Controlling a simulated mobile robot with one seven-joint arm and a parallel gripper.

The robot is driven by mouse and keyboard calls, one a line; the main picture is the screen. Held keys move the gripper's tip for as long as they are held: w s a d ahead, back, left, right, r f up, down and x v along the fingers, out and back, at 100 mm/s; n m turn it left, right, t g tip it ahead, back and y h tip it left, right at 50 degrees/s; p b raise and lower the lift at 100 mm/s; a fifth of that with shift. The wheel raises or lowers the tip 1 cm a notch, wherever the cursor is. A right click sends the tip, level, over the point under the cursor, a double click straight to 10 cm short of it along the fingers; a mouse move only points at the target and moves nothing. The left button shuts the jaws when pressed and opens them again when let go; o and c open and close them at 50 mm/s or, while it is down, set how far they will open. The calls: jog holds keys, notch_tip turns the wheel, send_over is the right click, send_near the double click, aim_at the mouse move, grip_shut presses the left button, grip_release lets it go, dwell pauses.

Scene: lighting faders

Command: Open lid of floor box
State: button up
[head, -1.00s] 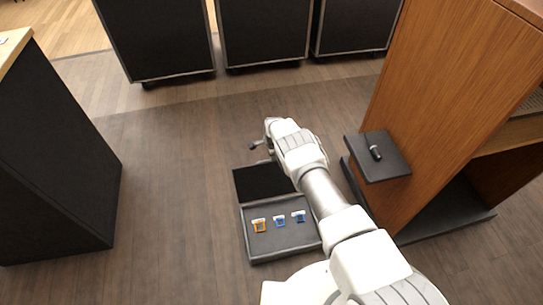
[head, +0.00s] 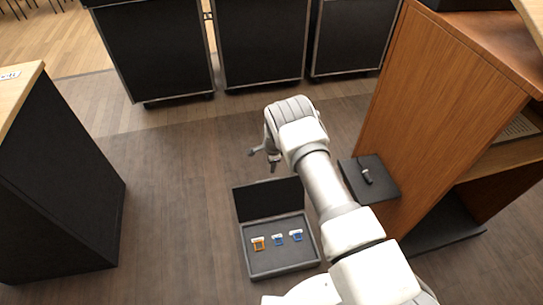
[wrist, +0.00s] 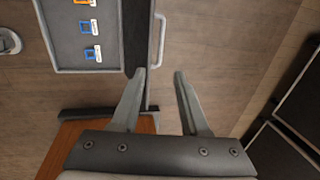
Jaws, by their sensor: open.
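The floor box (head: 285,269) sits on the wooden floor with its dark lid (head: 262,201) standing up along its far edge. Inside lie one orange-framed piece (head: 258,244) and two blue-framed pieces (head: 277,239). My gripper (head: 264,160) is beyond the lid, open and empty, apart from the box in the head view. In the wrist view, the box tray (wrist: 62,45) is at upper left. The lid shows edge-on beside a light handle (wrist: 160,45), and my open fingers (wrist: 160,75) point toward that handle's lower end, with nothing between them.
A wooden desk (head: 440,100) with a small dark shelf (head: 372,185) stands at right, close to my arm. A black cabinet (head: 60,170) stands at left. Several black cases (head: 155,55) line the back. Floor between the box and the left cabinet is clear.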

jog(key=r, duration=0.2)
jog(key=shift+s+r, duration=0.3)
jog(key=shift+r, duration=0.05)
